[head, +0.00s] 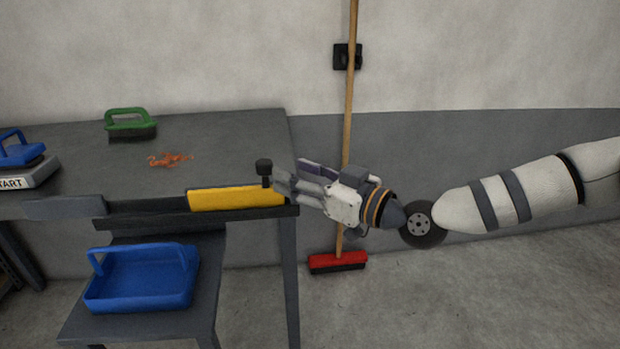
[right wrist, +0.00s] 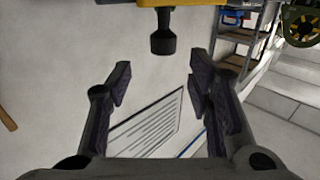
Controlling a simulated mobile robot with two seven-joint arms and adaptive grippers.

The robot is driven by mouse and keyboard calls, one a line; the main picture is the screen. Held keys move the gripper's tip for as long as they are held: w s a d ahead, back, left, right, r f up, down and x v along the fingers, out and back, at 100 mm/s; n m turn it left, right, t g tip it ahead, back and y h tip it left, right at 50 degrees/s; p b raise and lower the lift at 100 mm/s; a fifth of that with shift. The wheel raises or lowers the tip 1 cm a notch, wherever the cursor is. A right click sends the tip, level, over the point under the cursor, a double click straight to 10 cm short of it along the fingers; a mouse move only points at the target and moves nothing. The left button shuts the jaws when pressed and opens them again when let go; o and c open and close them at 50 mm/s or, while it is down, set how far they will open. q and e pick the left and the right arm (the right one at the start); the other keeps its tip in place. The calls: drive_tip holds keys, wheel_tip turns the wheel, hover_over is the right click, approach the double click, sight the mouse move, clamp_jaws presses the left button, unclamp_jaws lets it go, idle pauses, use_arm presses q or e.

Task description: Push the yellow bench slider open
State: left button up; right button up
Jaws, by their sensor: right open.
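The yellow bench slider (head: 236,198) sits on a dark rail (head: 150,216) along the bench's front edge, at the rail's right end. A black knob (head: 264,167) stands up from its right end. In the right wrist view the knob (right wrist: 163,42) hangs from the yellow slider (right wrist: 185,3), ahead of the fingers. My right gripper (head: 284,182) comes in from the right, with its fingertips close beside the knob. In the right wrist view this gripper (right wrist: 158,85) is open, with nothing between its fingers. I cannot tell from the head view whether it touches the knob. My left gripper is not in view.
On the grey bench (head: 230,145) are a green-handled brush (head: 130,122), orange copper scraps (head: 171,159) and a blue-handled block (head: 20,152). A blue tray (head: 145,280) rests on a lower shelf. A broom (head: 338,262) leans on the wall behind my right gripper.

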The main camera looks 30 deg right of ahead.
drive_tip(key=v, duration=0.4)
drive_tip(key=shift+s, duration=0.15)
drive_tip(key=s+a+f+m+g+p, duration=0.1)
drive_tip(key=s+a+f+g, duration=0.35)
drive_tip(key=f, duration=0.35)
drive_tip(key=s+a+f+m+g, duration=0.1)
drive_tip(key=s+a+f+g, duration=0.3)
drive_tip(key=f, duration=0.3)
drive_tip(key=s+a+f+m+g+h, duration=0.2)
drive_tip(key=s+a+f+g, duration=0.15)
drive_tip(key=s+f, duration=0.8)
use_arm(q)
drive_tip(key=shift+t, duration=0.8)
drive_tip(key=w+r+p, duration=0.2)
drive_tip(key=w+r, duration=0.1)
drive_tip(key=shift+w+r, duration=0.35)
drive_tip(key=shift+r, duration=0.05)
use_arm(e)
drive_tip(key=s+d+f+g+h, duration=0.1)
drive_tip(key=s+d+g+h, duration=0.1)
drive_tip(key=s, duration=0.5)
drive_tip(key=s+d+f+m+g+h, duration=0.1)
drive_tip(key=s+d, duration=0.3)
drive_tip(key=s, duration=0.4)
drive_tip(key=s+d+f+g+h, duration=0.1)
drive_tip(key=s+d+g+h, duration=0.1)
drive_tip(key=s, duration=0.6)
drive_tip(key=shift+d+g+h, duration=0.3)
drive_tip(key=shift+d+g, duration=0.5)
drive_tip(key=shift+g, duration=0.1)
